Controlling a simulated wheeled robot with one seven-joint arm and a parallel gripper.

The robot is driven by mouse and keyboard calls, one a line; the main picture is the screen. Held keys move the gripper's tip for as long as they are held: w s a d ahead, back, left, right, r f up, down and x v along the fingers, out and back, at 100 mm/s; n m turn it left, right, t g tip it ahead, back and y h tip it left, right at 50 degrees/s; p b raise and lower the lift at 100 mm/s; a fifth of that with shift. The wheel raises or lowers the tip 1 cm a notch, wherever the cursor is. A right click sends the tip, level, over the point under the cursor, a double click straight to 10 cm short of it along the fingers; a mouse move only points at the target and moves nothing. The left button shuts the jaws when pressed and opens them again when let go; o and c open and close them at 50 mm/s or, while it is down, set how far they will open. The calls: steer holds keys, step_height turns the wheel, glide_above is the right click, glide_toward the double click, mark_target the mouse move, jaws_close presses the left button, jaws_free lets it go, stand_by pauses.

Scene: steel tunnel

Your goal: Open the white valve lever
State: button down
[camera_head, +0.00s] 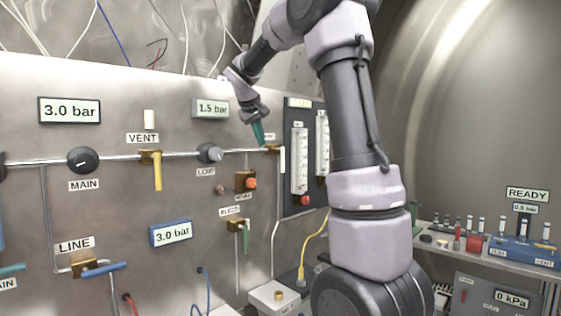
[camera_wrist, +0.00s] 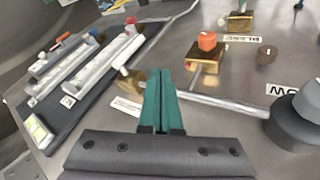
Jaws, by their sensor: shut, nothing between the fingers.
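The white lever (camera_head: 282,160) hangs straight down at a small brass valve (camera_head: 272,149), at the right end of the horizontal pipe on the steel panel. In the wrist view, the brass valve (camera_wrist: 131,82) is just left of my fingertips, and its lever is hard to tell apart from the tubes behind. My gripper (camera_head: 259,133) has teal fingers pressed together with nothing between them. It is just above and left of the valve in the head view. The closed fingers (camera_wrist: 161,75) also show in the wrist view; whether they touch the valve cannot be told.
A dark flowmeter board (camera_head: 304,175) with clear tubes stands right of the valve. The LOW knob (camera_head: 209,153) is left of it, with a red-orange button (camera_head: 250,183) on a brass block below. A yellow VENT lever (camera_head: 157,171) hangs further left. A bench (camera_head: 480,248) is at right.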

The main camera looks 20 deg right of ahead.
steer(key=shift+d+f, duration=0.1)
steer(key=w+d+f, duration=0.5)
steer(key=d+f, duration=0.2)
steer(key=shift+d+f, duration=0.4)
